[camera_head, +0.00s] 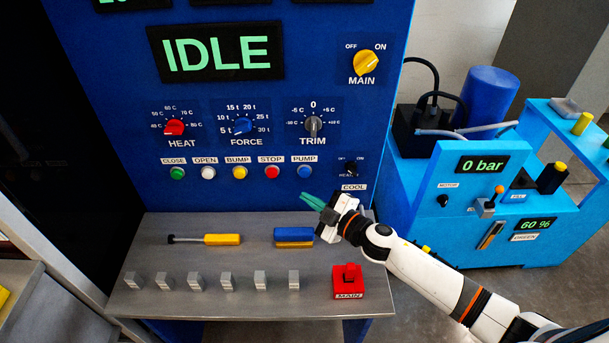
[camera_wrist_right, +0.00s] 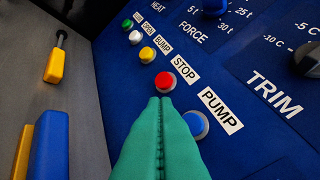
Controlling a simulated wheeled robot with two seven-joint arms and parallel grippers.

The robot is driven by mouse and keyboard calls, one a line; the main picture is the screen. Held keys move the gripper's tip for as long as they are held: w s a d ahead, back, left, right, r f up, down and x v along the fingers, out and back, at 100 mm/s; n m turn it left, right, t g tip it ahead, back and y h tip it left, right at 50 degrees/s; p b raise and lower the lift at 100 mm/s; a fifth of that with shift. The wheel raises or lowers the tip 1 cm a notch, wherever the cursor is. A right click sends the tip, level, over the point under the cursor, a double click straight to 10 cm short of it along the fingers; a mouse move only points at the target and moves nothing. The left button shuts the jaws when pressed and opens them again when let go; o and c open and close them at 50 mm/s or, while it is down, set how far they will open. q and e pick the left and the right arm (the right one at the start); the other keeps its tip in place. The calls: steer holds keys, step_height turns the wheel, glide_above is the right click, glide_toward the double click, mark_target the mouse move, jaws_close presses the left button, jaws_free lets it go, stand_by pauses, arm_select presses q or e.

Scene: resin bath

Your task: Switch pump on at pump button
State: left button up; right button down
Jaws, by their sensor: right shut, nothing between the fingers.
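The blue pump button (camera_head: 304,171) sits at the right end of the button row, under the PUMP label. It also shows in the right wrist view (camera_wrist_right: 195,124), partly covered by my fingers. My right gripper (camera_head: 314,202) is shut and empty, with green fingers. It is just below and slightly right of the pump button in the head view. In the right wrist view the fingertips (camera_wrist_right: 160,100) point up the panel, close to the red stop button (camera_wrist_right: 165,82) and left of the pump button. I cannot tell whether they touch the panel. My left gripper is not in view.
The red stop button (camera_head: 271,171) is the pump button's near neighbour. Below, a grey shelf (camera_head: 200,262) holds a yellow-handled tool (camera_head: 222,239), a blue-and-yellow block (camera_head: 293,235), several grey blocks and a red MAIN switch (camera_head: 347,284). The display (camera_head: 216,53) reads IDLE.

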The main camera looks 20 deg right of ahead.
mark_target(300, 174)
steer(key=w, duration=0.2)
steer(key=w+d, duration=0.1)
steer(key=w, duration=0.2)
steer(key=shift+d+b, duration=0.15)
steer(key=shift+b, duration=0.2)
stand_by(1.7)
steer(key=shift+w+d, duration=0.1)
steer(key=shift+w, duration=0.25)
steer(key=shift+w+d, duration=0.2)
steer(key=shift+w, duration=0.3)
stand_by(0.7)
steer(key=shift+s, duration=0.15)
steer(key=shift+s+a+p, duration=0.25)
steer(key=shift+s+p, duration=0.1)
steer(key=shift+s, duration=0.4)
